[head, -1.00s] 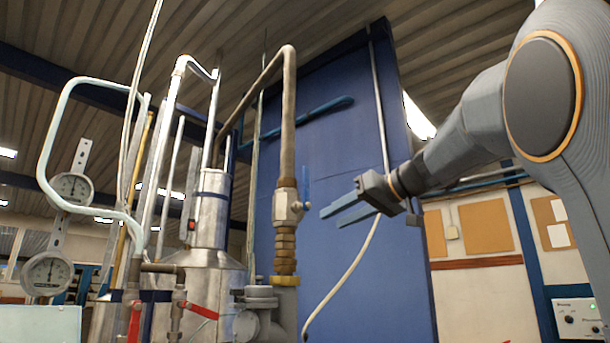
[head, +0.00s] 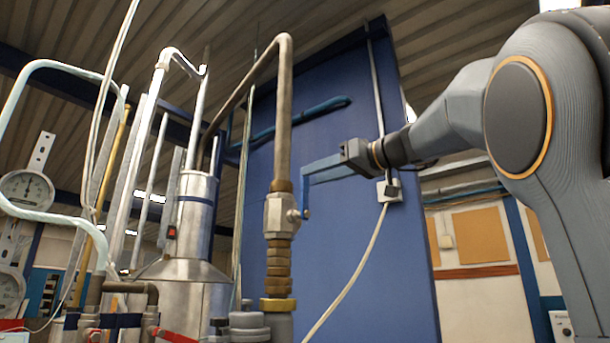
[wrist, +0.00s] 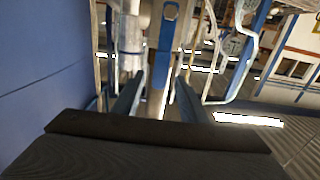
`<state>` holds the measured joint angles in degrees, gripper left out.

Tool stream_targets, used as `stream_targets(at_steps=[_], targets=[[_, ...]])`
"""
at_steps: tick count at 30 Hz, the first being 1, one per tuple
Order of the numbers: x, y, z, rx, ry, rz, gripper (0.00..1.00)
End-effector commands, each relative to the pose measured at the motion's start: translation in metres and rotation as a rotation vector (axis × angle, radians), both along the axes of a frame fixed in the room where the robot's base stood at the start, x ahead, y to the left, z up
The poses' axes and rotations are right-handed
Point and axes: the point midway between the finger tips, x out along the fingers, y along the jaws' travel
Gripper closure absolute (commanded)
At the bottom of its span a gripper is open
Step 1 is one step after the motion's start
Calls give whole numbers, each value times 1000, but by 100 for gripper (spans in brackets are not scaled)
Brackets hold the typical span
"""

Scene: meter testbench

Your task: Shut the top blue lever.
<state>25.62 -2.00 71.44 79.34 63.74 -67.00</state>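The top blue lever (head: 306,200) stands roughly upright beside the metal valve body (head: 279,214) on the brown vertical pipe. My gripper (head: 306,174) reaches in from the right, with its fingertips at the lever's upper part in the head view. In the wrist view my gripper (wrist: 157,98) is open, with its two fingers apart. The blue lever (wrist: 163,55) shows as a strip in line with the gap between them. I cannot tell whether either finger touches it.
A silver tank (head: 192,225) with several pipes stands left of the valve. Round gauges (head: 28,189) are at the far left. A red lever (head: 174,335) lies low at the front. A blue panel (head: 345,240) is behind, with a hanging cable (head: 352,278).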

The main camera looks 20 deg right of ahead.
Motion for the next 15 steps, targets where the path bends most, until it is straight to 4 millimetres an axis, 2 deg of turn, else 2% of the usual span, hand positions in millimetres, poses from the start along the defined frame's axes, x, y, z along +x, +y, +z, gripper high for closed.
stream_targets(at_steps=[7, 15], targets=[[28, 21, 2, 2, 1, 3, 61], [39, 28, 1, 1, 1, -2, 61]])
